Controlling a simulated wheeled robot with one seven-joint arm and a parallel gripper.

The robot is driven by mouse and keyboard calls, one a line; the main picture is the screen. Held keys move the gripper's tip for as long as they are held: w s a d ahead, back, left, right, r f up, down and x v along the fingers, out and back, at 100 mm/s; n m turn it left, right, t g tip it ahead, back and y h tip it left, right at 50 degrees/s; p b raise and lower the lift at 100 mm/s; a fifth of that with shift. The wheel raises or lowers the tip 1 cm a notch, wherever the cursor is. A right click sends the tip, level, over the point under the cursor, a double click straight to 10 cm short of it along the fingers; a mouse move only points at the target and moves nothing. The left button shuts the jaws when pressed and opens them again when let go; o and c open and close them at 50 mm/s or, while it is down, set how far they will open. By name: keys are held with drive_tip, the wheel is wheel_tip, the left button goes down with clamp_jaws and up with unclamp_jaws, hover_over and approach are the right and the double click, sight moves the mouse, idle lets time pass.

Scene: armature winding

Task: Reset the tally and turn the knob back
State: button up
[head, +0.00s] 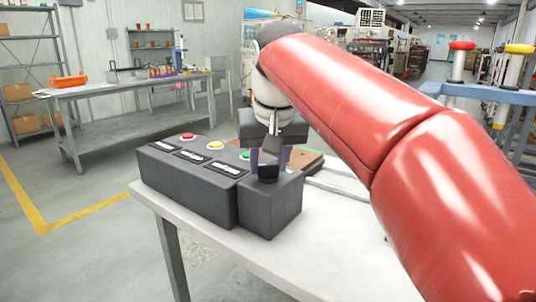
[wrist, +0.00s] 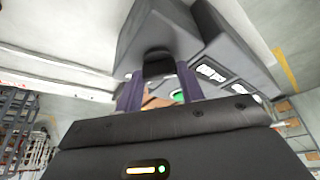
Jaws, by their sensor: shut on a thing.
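A dark grey control box (head: 185,185) stands on the white table, with a red button (head: 188,137), a yellow button (head: 215,146) and a green button (head: 245,155) on top. Each has a small white-marked counter window in front of it. A plainer grey box (head: 270,210) adjoins its right end and bears a black knob (head: 268,170). My gripper (head: 271,163) points down over this box, its purple fingers shut on the knob. In the wrist view the knob (wrist: 158,62) sits between the two fingers. The green button (wrist: 180,97) is partly hidden there. The counter digits are too small to read.
The white table (head: 320,245) is bare in front and to the right of the boxes. A brown board (head: 304,160) lies behind my gripper. A grey workbench (head: 135,90) with small items stands at the back left. A blue frame (head: 480,95) stands at the right.

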drive_tip(key=n+y, duration=0.1)
drive_tip(key=n, duration=0.3)
drive_tip(key=shift+w+d+n+y, duration=0.1)
drive_tip(key=shift+n+y, duration=0.2)
drive_tip(key=shift+y, duration=0.1)
drive_tip(key=shift+d+n+g+y, duration=0.1)
drive_tip(key=shift+n+g+y, duration=0.6)
drive_tip(key=shift+n, duration=1.2)
drive_tip(key=o, duration=1)
drive_tip(key=v, duration=0.7)
drive_tip(key=shift+r, duration=0.4)
